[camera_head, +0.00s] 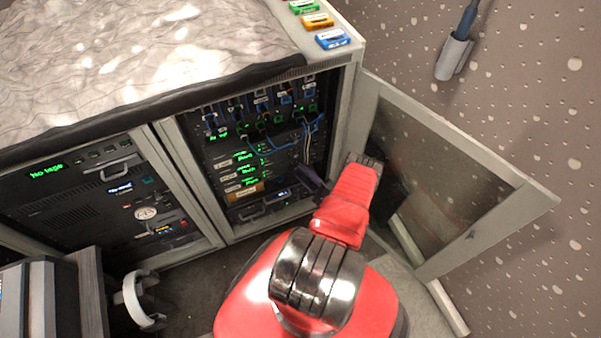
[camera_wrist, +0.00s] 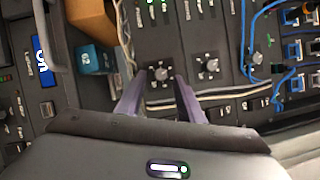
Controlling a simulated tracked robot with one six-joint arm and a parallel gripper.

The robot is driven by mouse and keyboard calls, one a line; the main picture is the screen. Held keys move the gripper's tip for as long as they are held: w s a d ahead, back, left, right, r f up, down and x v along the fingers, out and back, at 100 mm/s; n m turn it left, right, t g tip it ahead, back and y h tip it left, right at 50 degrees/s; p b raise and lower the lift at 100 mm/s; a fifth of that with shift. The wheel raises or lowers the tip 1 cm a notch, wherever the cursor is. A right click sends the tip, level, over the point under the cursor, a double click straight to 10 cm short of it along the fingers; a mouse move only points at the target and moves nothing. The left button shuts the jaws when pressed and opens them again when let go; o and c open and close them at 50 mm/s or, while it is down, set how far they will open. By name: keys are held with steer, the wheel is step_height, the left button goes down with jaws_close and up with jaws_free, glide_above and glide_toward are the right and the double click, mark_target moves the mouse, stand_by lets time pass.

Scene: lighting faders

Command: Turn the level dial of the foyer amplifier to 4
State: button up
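In the wrist view several units of the rack show side by side, and three carry a round silver dial on a dark square plate: a near dial (camera_wrist: 160,75), a middle dial (camera_wrist: 208,67) and a far dial (camera_wrist: 258,57). I cannot read which one belongs to the foyer amplifier, nor its setting. My gripper (camera_wrist: 160,78) is open, its two purple fingertips apart on either side of the near dial. I cannot tell whether they touch it. In the head view my gripper (camera_head: 313,181) is partly hidden by my red arm, in front of the labelled amplifier units (camera_head: 229,172).
The open cabinet door (camera_head: 455,175) stands right of my arm. An orange-brown box (camera_wrist: 93,20) and a blue box (camera_wrist: 95,58) lie beside the units. Blue cables (camera_wrist: 246,45) and pale cables (camera_wrist: 225,92) run close by. A handle (camera_wrist: 48,35) sticks out at left.

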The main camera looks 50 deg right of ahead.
steer(key=s+a+f, duration=0.1)
steer(key=s+a, duration=0.1)
steer(key=s, duration=1)
steer(key=shift+f, duration=0.3)
steer(key=w+d+r+n+g+h, duration=0.25)
steer(key=w+r+n, duration=0.2)
steer(key=r, duration=0.55)
steer(key=s+a+f+n+g, duration=0.1)
steer(key=a+n+g, duration=0.3)
steer(key=n, duration=0.5)
steer(key=shift+s+a+f, duration=0.35)
steer(key=shift+s+a, duration=0.5)
steer(key=shift+a, duration=0.05)
steer(key=shift+w+n, duration=0.1)
steer(key=shift+n, duration=0.15)
